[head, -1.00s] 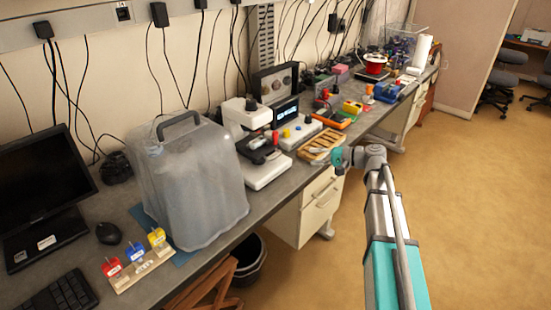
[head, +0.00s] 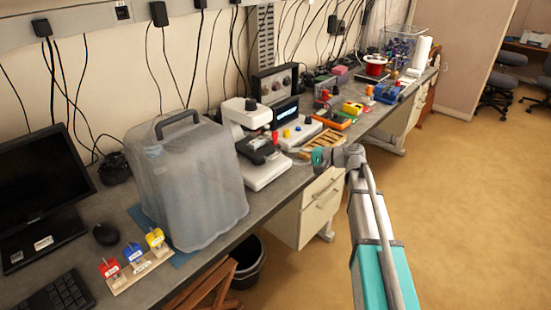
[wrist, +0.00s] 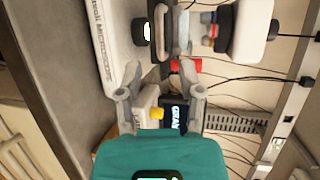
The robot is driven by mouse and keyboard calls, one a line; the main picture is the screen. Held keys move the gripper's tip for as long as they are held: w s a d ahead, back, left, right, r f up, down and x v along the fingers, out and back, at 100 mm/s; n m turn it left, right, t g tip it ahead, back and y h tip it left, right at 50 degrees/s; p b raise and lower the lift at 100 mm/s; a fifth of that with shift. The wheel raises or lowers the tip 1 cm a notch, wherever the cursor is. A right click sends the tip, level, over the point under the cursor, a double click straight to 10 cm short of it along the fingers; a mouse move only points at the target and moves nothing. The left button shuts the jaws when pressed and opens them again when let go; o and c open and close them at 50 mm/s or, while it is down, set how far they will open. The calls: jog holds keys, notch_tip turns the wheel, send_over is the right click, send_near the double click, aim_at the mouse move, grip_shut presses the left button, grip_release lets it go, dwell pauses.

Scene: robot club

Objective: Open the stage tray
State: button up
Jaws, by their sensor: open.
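The white microscope (head: 244,120) stands on the bench in the head view, its black stage tray (head: 257,150) above the white base. In the wrist view the picture is turned on its side. The dark stage tray (wrist: 160,32) shows at the top, beside the lettered white base (wrist: 108,38). My gripper (wrist: 160,78) is open and empty, its two grey fingers spread, pointing toward the tray with a gap between. In the head view my gripper (head: 316,156) is small, to the right of the microscope. Whether the tray is shut is hard to tell.
A white instrument with a lit display (head: 290,115) and coloured knobs stands right behind the microscope. A wooden rack (head: 320,145) lies near the bench edge. A large grey covered container (head: 190,190) stands to the left. The floor (head: 450,190) at right is clear.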

aim_at(277, 155)
jog(key=b+x, duration=0.1)
jog(key=x, duration=0.6)
jog(key=shift+a, duration=0.2)
grip_shut()
